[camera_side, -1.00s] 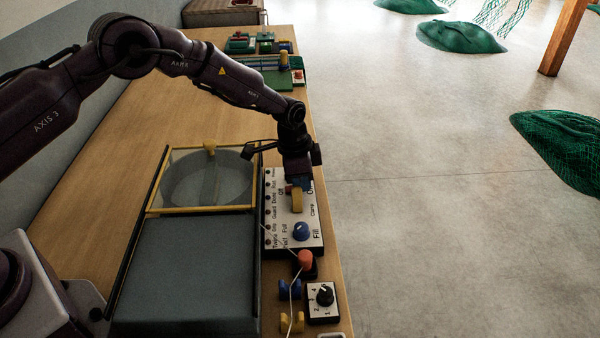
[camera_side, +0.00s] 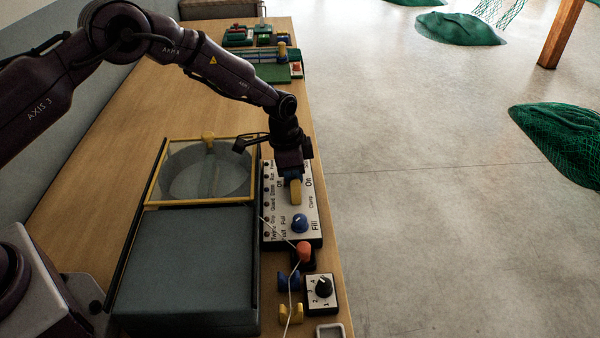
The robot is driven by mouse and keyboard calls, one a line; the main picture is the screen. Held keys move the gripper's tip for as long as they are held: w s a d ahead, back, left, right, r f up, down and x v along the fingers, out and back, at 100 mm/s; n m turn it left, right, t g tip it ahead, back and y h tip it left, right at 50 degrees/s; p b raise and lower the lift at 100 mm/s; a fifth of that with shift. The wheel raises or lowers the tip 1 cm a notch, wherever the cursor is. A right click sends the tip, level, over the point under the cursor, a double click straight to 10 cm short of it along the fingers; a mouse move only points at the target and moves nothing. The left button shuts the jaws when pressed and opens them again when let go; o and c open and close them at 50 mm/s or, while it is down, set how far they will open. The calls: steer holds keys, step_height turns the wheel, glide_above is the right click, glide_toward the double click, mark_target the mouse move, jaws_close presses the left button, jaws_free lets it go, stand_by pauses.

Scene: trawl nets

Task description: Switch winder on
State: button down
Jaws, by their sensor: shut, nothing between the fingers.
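The white control panel (camera_side: 308,225) lies along the right edge of the bench, beside the winder with its grey housing (camera_side: 190,265) and round drum under a yellow-framed clear cover (camera_side: 249,187). "Off" and "On" are printed on the panel's far part. My gripper (camera_side: 292,173) points down at the panel's far end, shut and empty, just beyond the yellow lever. It hides the panel between "Off" and "On". I cannot tell whether it touches anything.
An orange-red knob (camera_side: 304,250) with a thin cord, a numbered dial box (camera_side: 321,292), and blue (camera_side: 289,281) and yellow (camera_side: 291,313) pieces are nearer the front. A green board (camera_side: 272,73) with small parts is farther back. The bench's left part is clear.

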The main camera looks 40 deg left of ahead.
mark_target(285, 184)
steer(key=shift+r, duration=0.2)
step_height(285, 184, up, 14)
steer(key=s+a, duration=0.1)
steer(key=shift+s+a, duration=0.15)
steer(key=shift+a, duration=0.05)
stand_by(0.3)
steer(key=shift+f, duration=0.1)
steer(key=shift+w+d, duration=0.45)
steer(key=shift+d, duration=0.05)
steer(key=f, duration=0.4)
steer(key=w+d+f, duration=0.1)
steer(key=f, duration=0.9)
steer(key=shift+w+d, duration=0.2)
